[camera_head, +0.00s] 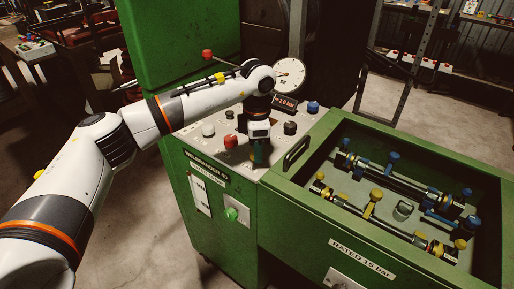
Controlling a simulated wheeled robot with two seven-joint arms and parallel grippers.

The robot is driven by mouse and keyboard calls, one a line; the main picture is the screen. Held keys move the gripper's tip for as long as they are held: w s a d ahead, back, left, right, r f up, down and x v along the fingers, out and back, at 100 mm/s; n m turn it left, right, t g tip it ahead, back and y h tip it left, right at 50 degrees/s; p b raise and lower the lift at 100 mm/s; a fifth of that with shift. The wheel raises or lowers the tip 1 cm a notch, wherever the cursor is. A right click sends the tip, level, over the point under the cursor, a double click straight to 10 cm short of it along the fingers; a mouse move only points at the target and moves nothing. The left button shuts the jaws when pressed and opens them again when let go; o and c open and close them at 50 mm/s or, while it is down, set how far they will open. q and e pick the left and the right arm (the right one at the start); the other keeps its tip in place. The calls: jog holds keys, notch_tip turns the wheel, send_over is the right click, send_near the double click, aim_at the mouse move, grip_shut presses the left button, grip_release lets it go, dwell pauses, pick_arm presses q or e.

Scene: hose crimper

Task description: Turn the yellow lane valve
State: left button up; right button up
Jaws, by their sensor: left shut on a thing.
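The open green bin on the right holds two pipe lanes. The yellow lane (347,203) runs along the near side, with a tall yellow valve handle (375,196) near its middle and more yellow parts at both ends. The blue lane (405,184) lies behind it with blue handles. My left gripper (259,157) points down over the grey control panel, left of the bin and apart from the yellow lane. It is shut on a small control there, mostly hidden by the fingers. My right gripper is not in view.
The control panel (215,147) carries red (230,141), white (208,130), black (290,128) and blue (313,107) knobs. A round gauge (289,75) and a small display (285,103) stand behind. The bin's raised rim (300,190) and black handle (296,153) lie right of my gripper.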

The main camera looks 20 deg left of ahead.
pick_arm(q)
jog(key=shift+r, duration=0.1)
jog(key=o, duration=1)
notch_tip(320, 180, up, 12)
jog(key=b, duration=0.1)
